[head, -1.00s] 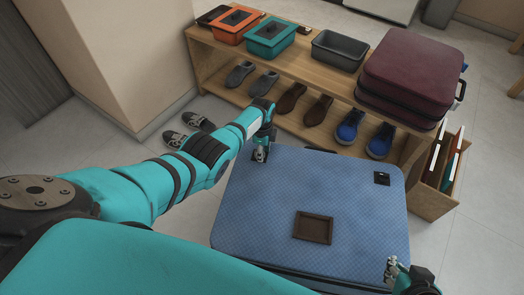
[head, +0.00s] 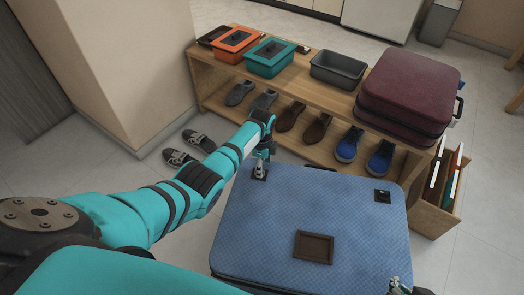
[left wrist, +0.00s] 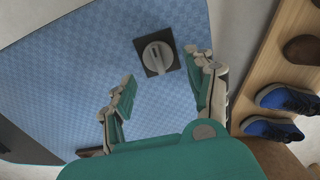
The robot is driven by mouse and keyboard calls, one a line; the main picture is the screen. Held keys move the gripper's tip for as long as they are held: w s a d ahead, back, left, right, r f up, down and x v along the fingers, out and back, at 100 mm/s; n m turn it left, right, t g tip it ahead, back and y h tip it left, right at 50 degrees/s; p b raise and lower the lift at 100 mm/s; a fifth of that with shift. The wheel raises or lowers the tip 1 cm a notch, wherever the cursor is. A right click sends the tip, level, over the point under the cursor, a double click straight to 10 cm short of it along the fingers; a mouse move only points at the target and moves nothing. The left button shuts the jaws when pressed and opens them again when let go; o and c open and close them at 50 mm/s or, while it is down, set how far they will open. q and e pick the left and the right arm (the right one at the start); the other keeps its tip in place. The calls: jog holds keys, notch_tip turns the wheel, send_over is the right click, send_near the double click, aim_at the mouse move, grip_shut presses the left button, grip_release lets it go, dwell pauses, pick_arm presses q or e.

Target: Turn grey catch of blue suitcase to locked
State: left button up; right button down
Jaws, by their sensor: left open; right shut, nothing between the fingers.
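The blue suitcase (head: 255,225) lies flat on the floor in front of the bench. Its grey catch (left wrist: 157,53) is a round knob with a raised bar on a dark square plate, near the suitcase's far left corner. The bar runs roughly up and down in the left wrist view. My left gripper (head: 261,166) is open over this corner, its fingertips (left wrist: 160,65) on either side of the catch; contact is not clear. A second dark catch plate (head: 382,196) sits near the far right corner. My right gripper (head: 400,287) is shut and empty, partly cut off at the bottom edge.
A wooden bench (head: 325,92) behind holds orange and teal boxes, a grey tray (head: 338,70) and a maroon suitcase (head: 410,90), with several shoes below. A brown frame-like patch (head: 313,248) is on the blue lid.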

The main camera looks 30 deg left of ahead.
pick_arm(q)
notch_tip(320, 180, up, 9)
dwell(0.3)
dwell(0.5)
